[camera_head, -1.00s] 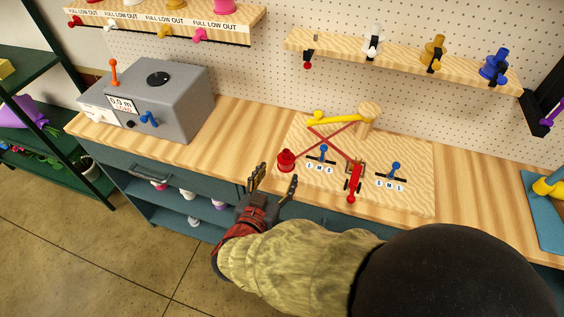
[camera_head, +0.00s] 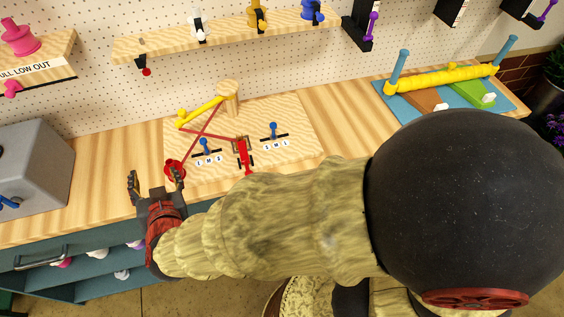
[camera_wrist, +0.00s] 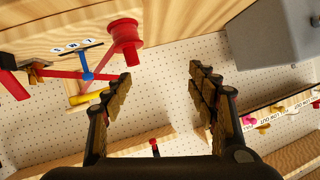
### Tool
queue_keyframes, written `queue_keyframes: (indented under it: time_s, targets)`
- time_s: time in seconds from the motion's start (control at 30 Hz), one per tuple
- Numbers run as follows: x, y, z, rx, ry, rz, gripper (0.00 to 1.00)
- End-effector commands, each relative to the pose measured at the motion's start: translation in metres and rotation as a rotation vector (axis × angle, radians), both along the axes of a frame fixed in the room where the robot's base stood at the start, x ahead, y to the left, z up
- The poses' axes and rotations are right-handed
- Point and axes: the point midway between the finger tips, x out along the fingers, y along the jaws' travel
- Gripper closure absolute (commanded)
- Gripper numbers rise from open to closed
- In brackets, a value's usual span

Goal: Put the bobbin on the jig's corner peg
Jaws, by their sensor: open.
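The red bobbin (camera_head: 171,166) stands at the front left corner of the wooden jig board (camera_head: 295,130), with red ribbon running from it. Whether it sits on a peg is hidden. In the wrist view the bobbin (camera_wrist: 125,32) looks upright, just outside the finger on the picture's left. My gripper (camera_head: 155,180) is open and empty at the counter's front edge, left of the bobbin. Its right finger overlaps part of the bobbin in the head view. In the wrist view only wall and shelf show between the fingers (camera_wrist: 160,76).
The jig carries a yellow arm (camera_head: 200,110), a wooden post (camera_head: 229,104), a red lever (camera_head: 243,153) and blue handles (camera_head: 206,146). A grey machine (camera_head: 40,160) stands at left. A blue stand with a yellow roller (camera_head: 445,77) is at right. Bare counter lies between machine and jig.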

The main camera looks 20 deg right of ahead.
Motion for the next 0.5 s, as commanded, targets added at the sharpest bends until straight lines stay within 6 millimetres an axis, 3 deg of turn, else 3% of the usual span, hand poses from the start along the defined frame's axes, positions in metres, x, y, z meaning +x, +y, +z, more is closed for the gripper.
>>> queue_keyframes:
  time_s: [0.03, 0.1, 0.23, 0.37, 0.5]
  targets:
    - [0.013, -0.007, 0.019, 0.049, 0.016, 0.028, 0.42]
    - [0.022, -0.014, 0.039, 0.093, 0.047, 0.088, 0.42]
    - [0.025, -0.038, 0.071, 0.126, 0.102, 0.185, 0.42]
    - [0.013, -0.079, 0.093, 0.102, 0.168, 0.251, 0.42]
    - [-0.014, -0.14, 0.101, 0.023, 0.262, 0.268, 0.42]
